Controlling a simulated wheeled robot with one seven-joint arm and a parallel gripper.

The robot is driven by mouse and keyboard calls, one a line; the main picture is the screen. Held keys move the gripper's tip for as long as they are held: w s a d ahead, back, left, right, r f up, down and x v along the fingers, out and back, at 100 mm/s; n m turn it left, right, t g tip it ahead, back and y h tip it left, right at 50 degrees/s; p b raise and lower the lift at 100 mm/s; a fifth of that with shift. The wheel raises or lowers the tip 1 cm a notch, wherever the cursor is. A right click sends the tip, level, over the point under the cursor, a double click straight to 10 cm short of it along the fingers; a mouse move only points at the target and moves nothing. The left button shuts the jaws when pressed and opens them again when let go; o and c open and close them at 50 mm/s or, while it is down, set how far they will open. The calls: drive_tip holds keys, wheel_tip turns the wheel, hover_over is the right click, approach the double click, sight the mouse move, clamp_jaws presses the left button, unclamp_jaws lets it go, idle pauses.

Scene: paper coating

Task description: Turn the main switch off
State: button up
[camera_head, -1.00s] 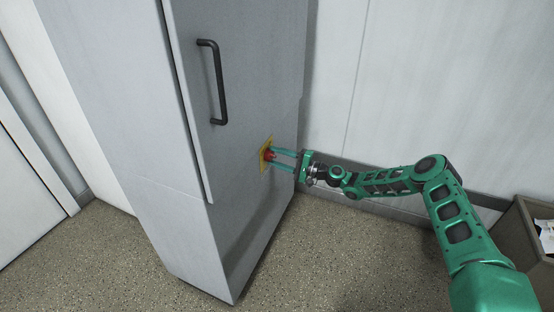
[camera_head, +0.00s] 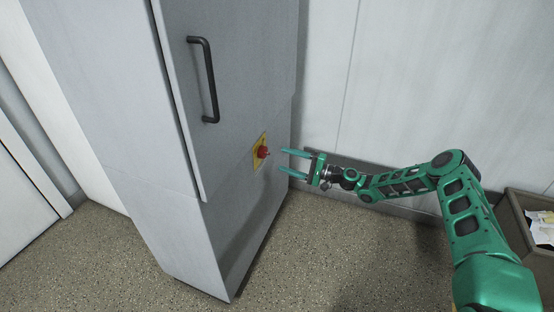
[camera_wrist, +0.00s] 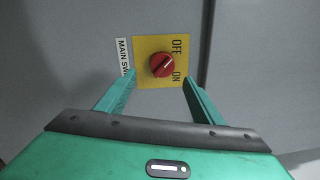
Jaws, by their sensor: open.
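The main switch is a red round knob (camera_head: 263,152) on a yellow plate (camera_head: 257,162) on the grey cabinet's side. In the wrist view the knob (camera_wrist: 162,65) has a pale mark slanting to the upper right, towards the word OFF. ON is printed below OFF on the yellow plate (camera_wrist: 146,79), and a partly hidden white label (camera_wrist: 123,57) reads "MAIN SW". My green gripper (camera_head: 282,160) is open and empty. Its fingers point at the switch, with a visible gap between tips and knob. The wrist view shows the knob between and beyond the fingers (camera_wrist: 158,80).
The cabinet (camera_head: 235,70) has a door with a dark vertical handle (camera_head: 205,80). A pale wall (camera_head: 420,90) stands behind my arm. A brown bin (camera_head: 520,215) holding papers is at the right. The speckled floor (camera_head: 340,260) is clear in front.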

drive_tip(key=shift+v, duration=1.3)
